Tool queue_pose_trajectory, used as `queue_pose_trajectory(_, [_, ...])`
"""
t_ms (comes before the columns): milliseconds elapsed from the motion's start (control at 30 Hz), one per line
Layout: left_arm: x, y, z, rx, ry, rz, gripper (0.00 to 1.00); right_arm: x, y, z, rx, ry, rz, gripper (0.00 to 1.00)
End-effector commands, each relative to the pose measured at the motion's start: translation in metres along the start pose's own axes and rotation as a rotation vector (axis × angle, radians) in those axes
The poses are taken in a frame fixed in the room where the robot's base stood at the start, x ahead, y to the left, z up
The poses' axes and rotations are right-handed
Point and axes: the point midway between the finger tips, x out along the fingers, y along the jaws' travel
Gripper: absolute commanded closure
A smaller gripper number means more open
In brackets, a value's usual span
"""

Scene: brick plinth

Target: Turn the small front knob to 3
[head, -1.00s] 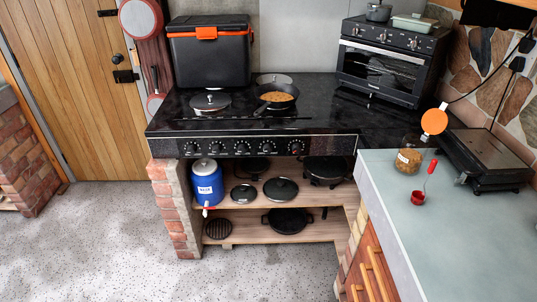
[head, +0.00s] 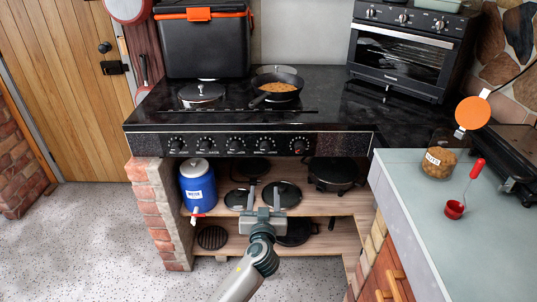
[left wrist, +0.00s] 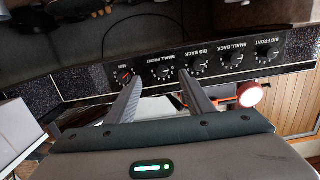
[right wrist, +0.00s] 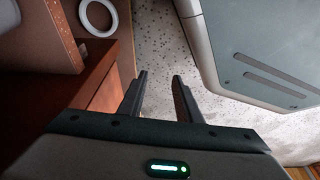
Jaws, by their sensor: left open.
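The black stove front carries a row of several dark knobs. The small front knob (head: 267,145) is second from the right in the head view. In the left wrist view, where the labels appear upside down, the small front knob (left wrist: 162,74) sits under its label, between my fingertips in the picture. Its pointer setting is too small to read. My left gripper (head: 264,190) is open and empty, fingers toward the stove, appearing below the knob row and apart from it in the head view. My right gripper (right wrist: 159,75) is open and empty, out of the head view.
The stove top (head: 330,112) holds a lidded pan (head: 201,93) and a skillet of food (head: 277,84). Below, wooden shelves (head: 322,203) hold a blue water jug (head: 198,185) and several dark pans. A grey counter (head: 420,205) stands at right. Speckled floor lies open at left.

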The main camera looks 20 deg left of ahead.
Motion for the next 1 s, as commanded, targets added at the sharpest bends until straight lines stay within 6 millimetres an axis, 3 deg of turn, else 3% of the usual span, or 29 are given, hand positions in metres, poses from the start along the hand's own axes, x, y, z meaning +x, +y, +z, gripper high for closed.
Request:
queue_pose_trajectory(100, [0.001,0.001,-0.026,-0.033,0.059,-0.01,0.52,0.002,0.0,-0.003,0.001,0.005,0.0,0.69])
queue_pose_trajectory(200, [0.002,0.001,-0.034,-0.041,0.073,-0.013,0.52,0.001,0.0,-0.004,0.001,0.007,-0.001,0.69])
queue_pose_trajectory(667, [0.007,0.001,-0.034,-0.04,0.072,-0.012,0.52,0.0,0.0,-0.005,0.001,0.011,-0.001,0.69])
queue_pose_trajectory(1000, [0.047,0.0,-0.037,-0.036,0.072,-0.013,0.52,-0.001,-0.002,-0.009,-0.003,0.039,-0.002,0.69])
